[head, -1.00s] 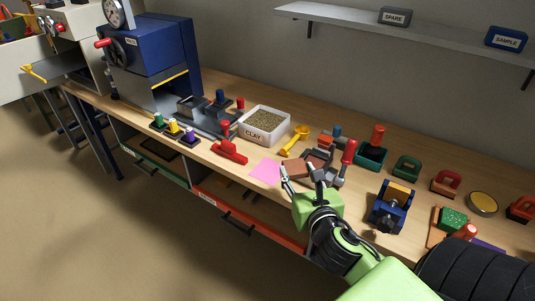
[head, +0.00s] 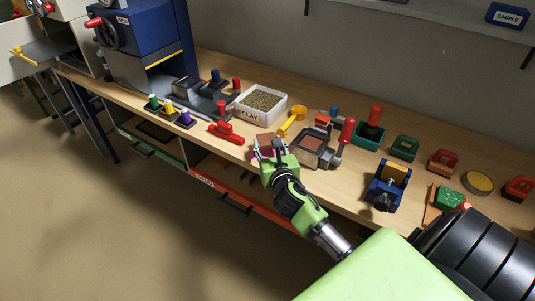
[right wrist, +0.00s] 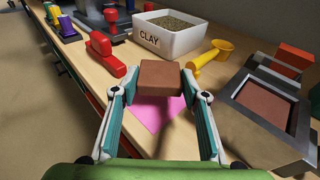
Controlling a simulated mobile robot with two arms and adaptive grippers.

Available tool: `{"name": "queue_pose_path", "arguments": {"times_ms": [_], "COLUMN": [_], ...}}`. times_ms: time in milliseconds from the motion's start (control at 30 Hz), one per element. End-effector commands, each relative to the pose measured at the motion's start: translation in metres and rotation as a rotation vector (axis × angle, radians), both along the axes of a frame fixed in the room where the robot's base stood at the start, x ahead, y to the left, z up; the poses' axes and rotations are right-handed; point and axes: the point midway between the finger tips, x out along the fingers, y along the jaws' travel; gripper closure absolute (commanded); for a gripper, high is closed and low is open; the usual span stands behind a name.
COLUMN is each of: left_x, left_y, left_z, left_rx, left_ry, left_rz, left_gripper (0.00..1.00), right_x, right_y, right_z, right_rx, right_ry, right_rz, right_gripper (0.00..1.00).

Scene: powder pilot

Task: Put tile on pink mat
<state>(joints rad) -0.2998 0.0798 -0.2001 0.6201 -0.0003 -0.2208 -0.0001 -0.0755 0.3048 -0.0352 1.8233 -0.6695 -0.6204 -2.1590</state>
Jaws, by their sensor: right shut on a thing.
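A brown clay tile (right wrist: 159,77) is held between the fingertips of my right gripper (right wrist: 160,80) in the right wrist view. In the head view the tile (head: 266,138) shows just beyond my right gripper (head: 268,148). The exact gap between tile and mat cannot be told. My left gripper is not in view.
A grey metal mould (head: 306,161) with a brown filling stands right of my gripper, with a red handle (head: 347,130). A white CLAY bin (head: 261,117), a yellow scoop (head: 293,121) and a red tool (head: 226,133) stand close by. The bench's front edge is near.

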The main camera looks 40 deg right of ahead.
Motion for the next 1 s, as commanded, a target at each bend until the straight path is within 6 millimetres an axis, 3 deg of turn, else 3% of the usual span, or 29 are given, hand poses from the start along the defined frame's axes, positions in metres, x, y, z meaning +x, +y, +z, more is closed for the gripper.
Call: {"name": "queue_pose_path", "arguments": {"times_ms": [267, 667, 700, 767, 1000], "left_x": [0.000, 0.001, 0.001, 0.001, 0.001], "left_y": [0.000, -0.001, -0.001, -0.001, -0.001], "left_z": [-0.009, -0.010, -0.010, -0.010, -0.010], "left_rx": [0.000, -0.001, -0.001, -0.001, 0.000], "left_ry": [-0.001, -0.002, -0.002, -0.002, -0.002], "left_rz": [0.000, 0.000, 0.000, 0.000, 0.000], "left_gripper": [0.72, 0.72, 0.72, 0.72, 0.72], "right_x": [0.006, 0.005, 0.005, 0.005, 0.005], "right_y": [0.001, 0.000, 0.000, 0.000, 0.000], "right_z": [-0.035, -0.039, -0.040, -0.039, -0.039], "right_rx": [0.003, -0.001, 0.000, 0.000, 0.001], "right_ry": [0.001, 0.000, 0.001, 0.001, 0.001], "right_rz": [0.000, 0.001, 0.001, 0.001, 0.001], "right_gripper": [0.82, 0.82, 0.56, 0.42, 0.42]}}
